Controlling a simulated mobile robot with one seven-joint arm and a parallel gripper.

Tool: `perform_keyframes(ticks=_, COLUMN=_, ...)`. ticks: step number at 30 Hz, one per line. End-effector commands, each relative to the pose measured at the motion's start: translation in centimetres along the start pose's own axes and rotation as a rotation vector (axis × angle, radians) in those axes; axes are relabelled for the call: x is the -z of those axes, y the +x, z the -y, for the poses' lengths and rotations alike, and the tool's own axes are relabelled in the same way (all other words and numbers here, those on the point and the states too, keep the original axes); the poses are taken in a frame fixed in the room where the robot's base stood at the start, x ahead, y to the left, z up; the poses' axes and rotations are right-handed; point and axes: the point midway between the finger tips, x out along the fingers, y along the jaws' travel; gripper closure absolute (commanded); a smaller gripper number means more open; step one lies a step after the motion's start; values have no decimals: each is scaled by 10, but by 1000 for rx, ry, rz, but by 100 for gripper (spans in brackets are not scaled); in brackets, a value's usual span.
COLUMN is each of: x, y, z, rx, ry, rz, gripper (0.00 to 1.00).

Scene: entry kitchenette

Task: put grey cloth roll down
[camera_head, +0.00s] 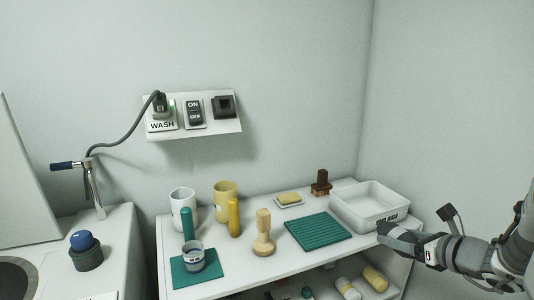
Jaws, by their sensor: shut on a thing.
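My gripper (386,238) is at the right, at the front edge of the white basin, with the arm reaching in from the right edge. Its jaws are shut on the grey cloth roll, which is hard to tell apart from the dark grey fingers at this size. I cannot tell whether the roll touches the basin or the counter.
The white basin (345,212) stands on the white counter (221,264). A green ribbed mat (318,231), wooden stamp-like tool (263,238), soap dish (289,204) and brush (321,183) are nearby. Yellow (375,279) and white (347,289) rolls lie on the shelf below.

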Motion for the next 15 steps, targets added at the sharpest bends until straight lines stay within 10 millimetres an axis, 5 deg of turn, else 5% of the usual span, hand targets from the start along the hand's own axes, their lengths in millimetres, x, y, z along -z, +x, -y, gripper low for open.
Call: perform_keyframes(ticks=15, x=56, y=72, z=-104, rx=-364, ry=-153, rz=-28, gripper=89)
